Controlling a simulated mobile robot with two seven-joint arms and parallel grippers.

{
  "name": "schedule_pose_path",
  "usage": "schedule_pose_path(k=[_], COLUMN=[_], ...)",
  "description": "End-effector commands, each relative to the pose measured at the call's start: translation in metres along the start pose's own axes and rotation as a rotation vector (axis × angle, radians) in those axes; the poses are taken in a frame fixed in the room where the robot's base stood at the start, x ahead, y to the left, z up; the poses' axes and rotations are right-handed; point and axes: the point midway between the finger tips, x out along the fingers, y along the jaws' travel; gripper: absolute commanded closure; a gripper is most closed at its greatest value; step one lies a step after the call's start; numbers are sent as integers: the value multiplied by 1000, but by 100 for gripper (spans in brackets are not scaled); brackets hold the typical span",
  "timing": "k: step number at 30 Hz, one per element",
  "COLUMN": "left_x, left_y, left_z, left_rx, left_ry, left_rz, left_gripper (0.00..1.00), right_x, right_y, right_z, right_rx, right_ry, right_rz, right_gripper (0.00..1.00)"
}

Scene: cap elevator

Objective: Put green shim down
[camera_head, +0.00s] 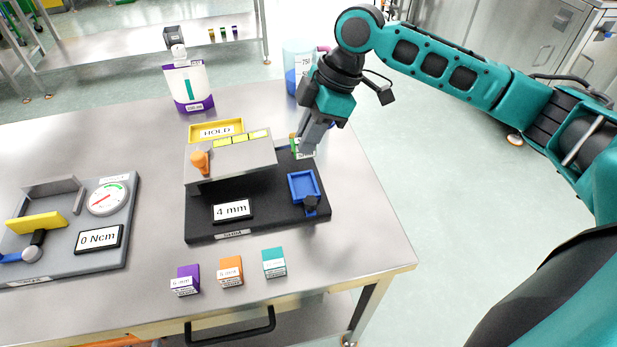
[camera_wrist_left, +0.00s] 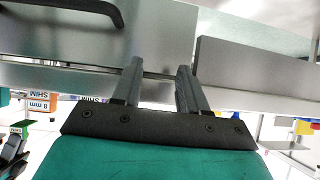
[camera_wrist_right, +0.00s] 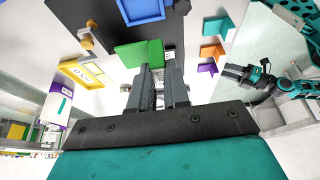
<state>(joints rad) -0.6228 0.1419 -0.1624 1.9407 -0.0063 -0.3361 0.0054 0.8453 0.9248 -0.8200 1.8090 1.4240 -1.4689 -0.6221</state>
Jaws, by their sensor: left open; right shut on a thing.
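The green shim (camera_wrist_right: 140,56) is at the fingertips of my right gripper (camera_wrist_right: 160,70) in the right wrist view. In the head view my right gripper (camera_head: 306,147) points down at the back right corner of the black shim station (camera_head: 260,213), behind the blue tray (camera_head: 313,186). There the fingers mostly hide the shim, and only a green edge and a pale label show. I cannot tell whether the shim touches the surface. My left gripper (camera_wrist_left: 158,75) is open and empty in the left wrist view, in front of the table edge; it is outside the head view.
Purple (camera_head: 186,280), orange (camera_head: 231,271) and teal (camera_head: 274,262) blocks stand along the front. A yellow HOLD tray (camera_head: 203,139) is behind the station's raised grey plate (camera_head: 238,160). A gauge station (camera_head: 90,240) is at left. A white-and-purple container (camera_head: 188,88) and a blue-filled jug (camera_head: 291,82) stand behind.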

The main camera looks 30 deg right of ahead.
Motion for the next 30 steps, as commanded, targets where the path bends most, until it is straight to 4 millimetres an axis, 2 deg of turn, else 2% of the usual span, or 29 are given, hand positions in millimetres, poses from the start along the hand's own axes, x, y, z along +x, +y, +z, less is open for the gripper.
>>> schedule_pose_path(k=[1,3,6,11,19,23,30], left_x=[2,2,3,3,6,6,6], left_y=[0,0,0,0,0,0,0], left_z=[2,3,4,5,9,10,10], left_rx=[0,0,0,0,0,0,0], left_ry=[0,0,0,-1,-1,-1,-3], left_rz=[0,0,0,0,0,0,1], left_gripper=[57,57,57,57,57,57,57], right_x=[14,28,41,52,92,101,102], right_y=[0,0,0,0,0,0,0], right_z=[6,12,17,22,38,42,42], right_rx=[3,2,2,1,2,-1,-1], right_ry=[-2,-2,-1,-1,0,0,0], right_rz=[-3,-2,0,0,0,2,2], right_gripper=[100,100,100,100,100,100,100])
